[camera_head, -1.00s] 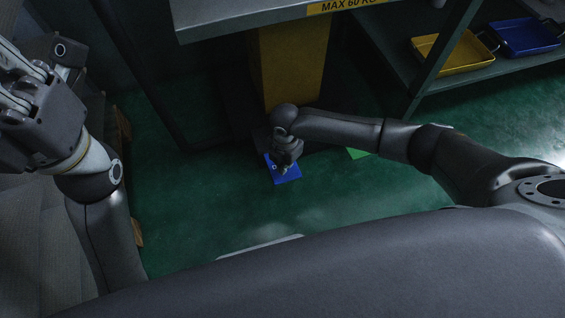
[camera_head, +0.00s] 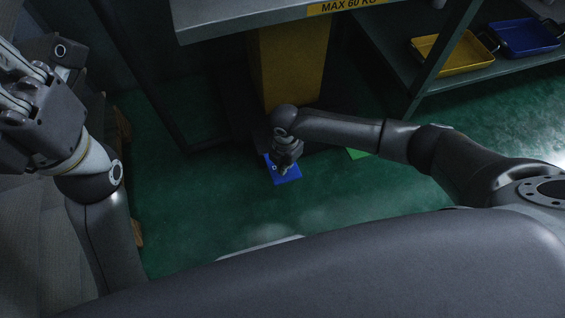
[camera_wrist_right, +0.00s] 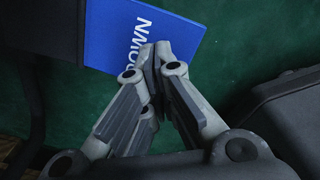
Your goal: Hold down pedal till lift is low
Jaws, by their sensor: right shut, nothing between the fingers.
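The blue pedal (camera_head: 288,178) lies low over the green floor, in front of the lift's yellow column (camera_head: 287,68). In the right wrist view the pedal (camera_wrist_right: 112,38) shows white lettering that reads "DOWN", partly covered by my fingers. My right gripper (camera_head: 284,171) is shut and empty, with its fingertips at the pedal; I cannot tell how firmly they touch it. In the right wrist view the closed fingertips (camera_wrist_right: 157,50) overlap the pedal's near part. The lift's grey platform (camera_head: 240,17) is above, with a "MAX 60 KG" label. My left gripper is at the left edge, only partly in view.
A green pedal (camera_head: 357,154) shows partly behind my right forearm. A shelf at upper right holds a yellow tray (camera_head: 455,66) and a blue tray (camera_head: 524,47). Stacked grey sacks (camera_head: 35,235) stand at the left. The green floor (camera_head: 190,210) between is clear.

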